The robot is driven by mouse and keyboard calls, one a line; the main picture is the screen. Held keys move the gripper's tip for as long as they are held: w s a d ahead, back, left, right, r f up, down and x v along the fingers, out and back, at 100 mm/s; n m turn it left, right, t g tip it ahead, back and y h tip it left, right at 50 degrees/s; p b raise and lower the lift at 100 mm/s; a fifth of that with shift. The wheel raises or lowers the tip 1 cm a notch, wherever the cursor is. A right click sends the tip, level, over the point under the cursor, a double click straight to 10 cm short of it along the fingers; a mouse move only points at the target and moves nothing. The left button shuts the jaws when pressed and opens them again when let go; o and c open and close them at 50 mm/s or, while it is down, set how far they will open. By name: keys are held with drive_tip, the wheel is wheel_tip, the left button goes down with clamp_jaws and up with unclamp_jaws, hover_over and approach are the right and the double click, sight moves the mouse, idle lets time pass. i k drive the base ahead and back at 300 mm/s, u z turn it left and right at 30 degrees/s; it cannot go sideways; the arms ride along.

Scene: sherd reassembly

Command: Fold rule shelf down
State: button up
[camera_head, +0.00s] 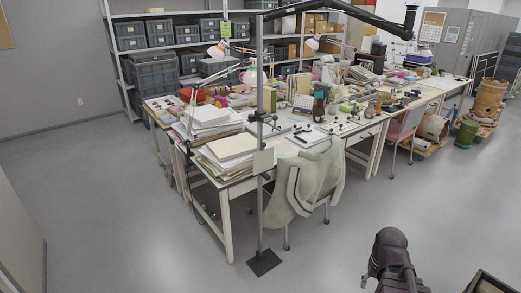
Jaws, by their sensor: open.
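A grey metal shelf (122,72) stands against the back wall, loaded with grey crates and, farther right, brown boxes. I cannot pick out a folding rule at this size, on the shelf or on the cluttered tables. My dark arm rises at the bottom right, over open floor. My gripper (367,278) shows small at its left side, open, with nothing seen in it. It is far from the shelf and apart from the tables.
Long white tables (235,188) covered with papers, lamps and tools stand between me and the shelf. A chair with a green garment (308,183) and a pole on a dark base plate (264,263) stand in front. A pinkish chair (405,128) is farther right. The near floor is mostly clear.

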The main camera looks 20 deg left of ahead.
sight(263, 161)
drive_tip(key=k, duration=1.2)
drive_tip(key=u, duration=0.8)
drive_tip(key=i, duration=1.65)
drive_tip(key=z, duration=0.45)
drive_tip(key=i, duration=0.55)
drive_tip(key=z, duration=0.3)
